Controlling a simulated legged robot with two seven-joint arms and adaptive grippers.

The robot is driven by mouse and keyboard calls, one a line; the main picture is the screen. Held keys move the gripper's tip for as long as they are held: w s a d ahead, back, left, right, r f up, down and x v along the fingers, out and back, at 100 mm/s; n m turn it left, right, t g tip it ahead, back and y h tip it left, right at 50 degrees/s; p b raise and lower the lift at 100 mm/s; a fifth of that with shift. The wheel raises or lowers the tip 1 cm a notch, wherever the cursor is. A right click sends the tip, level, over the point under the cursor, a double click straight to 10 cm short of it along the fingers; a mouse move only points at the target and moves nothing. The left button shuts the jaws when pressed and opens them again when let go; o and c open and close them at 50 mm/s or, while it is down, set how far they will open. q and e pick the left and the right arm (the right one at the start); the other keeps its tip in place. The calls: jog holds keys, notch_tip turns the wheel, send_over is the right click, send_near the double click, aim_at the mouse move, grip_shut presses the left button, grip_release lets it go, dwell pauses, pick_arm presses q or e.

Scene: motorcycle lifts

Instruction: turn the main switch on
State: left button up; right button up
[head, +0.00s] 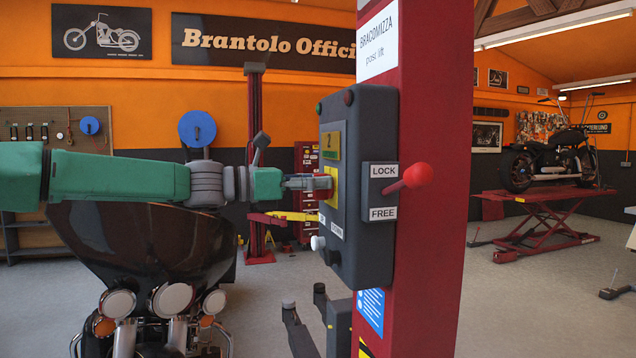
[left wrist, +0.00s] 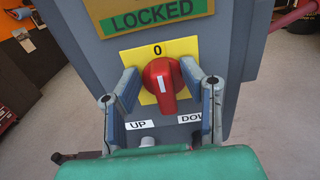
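The main switch is a red rotary knob (left wrist: 162,80) on a yellow plate (left wrist: 195,48) marked 0 at the top. Its white mark points up toward the 0. The plate also shows edge-on in the head view (head: 329,184), on the grey control box (head: 366,150) of the red post. My left gripper (left wrist: 159,72) is open, with one finger on either side of the knob. Whether the fingertips touch it I cannot tell. My right gripper is not in view.
A LOCKED sign (left wrist: 152,14) sits above the switch, and UP and DOWN labels below. A lever with a red ball (head: 418,174) sticks out by the LOCK/FREE labels. A dark motorcycle (head: 140,250) stands below my left arm. Another is on a red lift (head: 545,203) at right.

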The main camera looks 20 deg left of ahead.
pick_arm(q)
jog(key=shift+s, duration=0.1)
grip_shut()
jog(key=m+b, duration=0.1)
jog(key=m, duration=0.1)
jog(key=m+b, duration=0.2)
jog(key=shift+s+d+f+m, duration=0.1)
jog(key=shift+s+m, duration=0.05)
jog(key=shift+m, duration=0.15)
jog(key=m+b, duration=0.1)
jog(key=m, duration=0.1)
jog(key=m+b, duration=0.2)
jog(key=shift+s+d+f+m, duration=0.15)
jog(key=shift+s+m, duration=0.05)
jog(key=shift+m, duration=0.1)
jog(key=m+b, duration=0.2)
jog(key=m, duration=0.1)
jog(key=m+b, duration=0.1)
jog(key=shift+s+f, duration=0.1)
jog(key=shift+f, duration=0.15)
jog(key=shift+d+f+m+b, duration=0.1)
jog(key=shift+f+m+b, duration=0.1)
jog(key=shift+m+b, duration=1.6)
jog(key=shift+f+m+p, duration=0.1)
jog(key=shift+m+p, duration=0.35)
jog(key=shift+m, duration=0.25)
grip_release()
